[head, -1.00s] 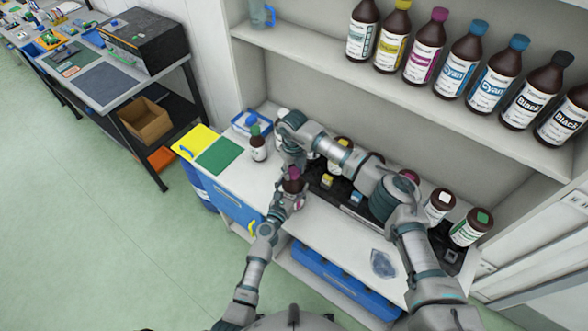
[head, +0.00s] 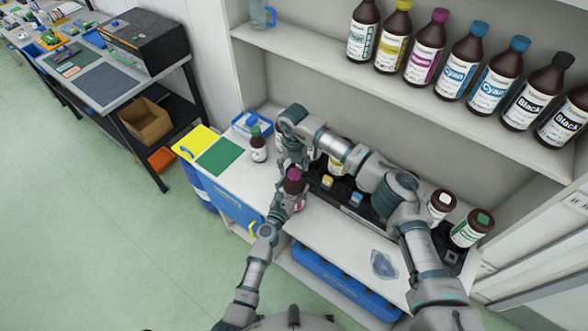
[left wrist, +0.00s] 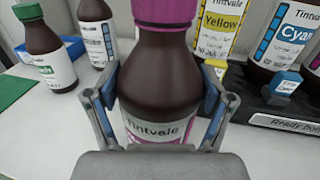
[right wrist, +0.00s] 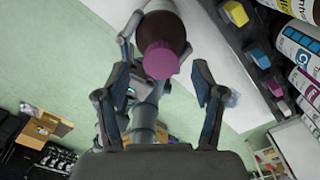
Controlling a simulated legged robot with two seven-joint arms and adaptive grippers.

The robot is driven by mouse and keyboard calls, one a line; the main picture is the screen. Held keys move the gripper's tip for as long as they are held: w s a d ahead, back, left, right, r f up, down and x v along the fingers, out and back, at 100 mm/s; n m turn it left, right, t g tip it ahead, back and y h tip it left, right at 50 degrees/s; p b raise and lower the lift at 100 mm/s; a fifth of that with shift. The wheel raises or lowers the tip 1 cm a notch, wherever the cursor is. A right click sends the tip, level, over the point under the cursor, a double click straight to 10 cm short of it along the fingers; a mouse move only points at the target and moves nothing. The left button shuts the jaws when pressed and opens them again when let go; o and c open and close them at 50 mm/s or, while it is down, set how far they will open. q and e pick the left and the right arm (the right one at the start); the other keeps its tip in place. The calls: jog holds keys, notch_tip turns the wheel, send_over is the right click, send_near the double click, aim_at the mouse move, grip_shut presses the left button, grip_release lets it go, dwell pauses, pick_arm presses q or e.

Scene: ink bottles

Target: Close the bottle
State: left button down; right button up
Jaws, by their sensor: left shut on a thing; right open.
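A brown bottle with a magenta cap (head: 293,187) stands near the front of the white counter. My left gripper (head: 287,199) is shut around its body; in the left wrist view the fingers press both sides of the bottle (left wrist: 158,75). The magenta cap (left wrist: 163,10) sits on the bottle's top; whether it is tight I cannot tell. My right gripper (head: 291,160) hangs over the bottle from above.
A green-capped bottle (head: 257,146) stands to the left, near a blue tray (head: 240,128). A dark rack (head: 325,187) with coloured caps and bottles lies behind. Tall ink bottles (head: 427,45) line the upper shelf. A clear blue object (head: 383,264) lies on the counter's right.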

notch_tip(320, 180, up, 2)
jog(key=shift+r, duration=0.1)
jog(key=shift+c, duration=0.5)
jog(key=n, duration=0.2)
jog(key=r+n, duration=0.1)
jog(key=n, duration=0.1)
jog(key=r+n, duration=0.1)
jog(key=n, duration=0.5)
jog(key=r+n, duration=0.1)
jog(key=n, duration=0.2)
jog(key=shift+r, duration=0.2)
jog(key=shift+f, duration=0.1)
send_over(292, 189)
jog(key=w, duration=0.3)
jog(key=shift+w+d+f, duration=0.1)
jog(key=shift+d+f, duration=0.1)
jog(key=shift+f, duration=1.8)
jog(key=shift+w+d+f, duration=0.1)
jog(key=shift+d+f, duration=0.1)
jog(key=shift+f, duration=1.75)
